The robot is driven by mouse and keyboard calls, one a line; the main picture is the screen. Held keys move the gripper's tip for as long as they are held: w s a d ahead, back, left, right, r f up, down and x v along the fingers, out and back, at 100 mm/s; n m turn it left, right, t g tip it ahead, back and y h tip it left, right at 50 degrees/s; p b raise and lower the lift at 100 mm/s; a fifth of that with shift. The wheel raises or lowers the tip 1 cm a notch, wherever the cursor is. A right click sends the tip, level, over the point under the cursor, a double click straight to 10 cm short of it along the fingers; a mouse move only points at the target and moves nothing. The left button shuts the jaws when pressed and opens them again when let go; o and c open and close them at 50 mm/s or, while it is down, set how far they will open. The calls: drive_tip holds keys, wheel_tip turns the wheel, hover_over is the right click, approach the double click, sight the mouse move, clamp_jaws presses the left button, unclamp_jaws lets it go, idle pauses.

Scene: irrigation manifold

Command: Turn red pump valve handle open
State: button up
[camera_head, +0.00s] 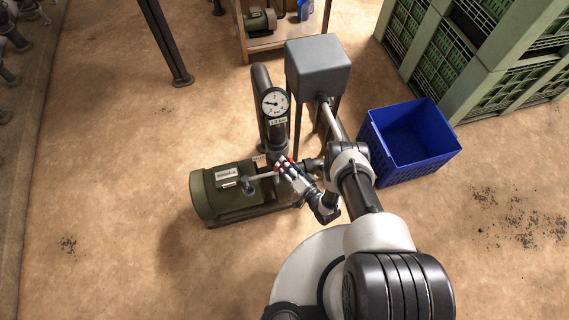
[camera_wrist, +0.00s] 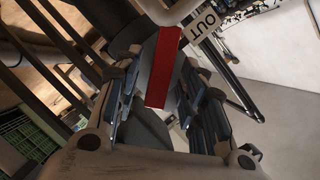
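The red valve handle (camera_wrist: 163,68) is a flat red bar in the middle of the wrist view, lying between the two fingers of my gripper (camera_wrist: 160,92). Gaps show on both sides of the bar, so the fingers look open around it without gripping it. In the head view my gripper (camera_head: 287,168) is at the piping just right of the green pump motor (camera_head: 226,191), below the upright pipe. Only a small bit of red shows there, and the fingers mostly hide the handle and the valve body.
A round gauge (camera_head: 274,101) sits on the dark upright pipe. A grey box (camera_head: 318,68) on legs stands behind my arm. A blue crate (camera_head: 412,145) and stacked green crates (camera_head: 480,65) are at the right. An OUT label (camera_wrist: 205,24) is near the handle. Floor at left is clear.

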drive_tip(key=shift+x, duration=1)
clamp_jaws()
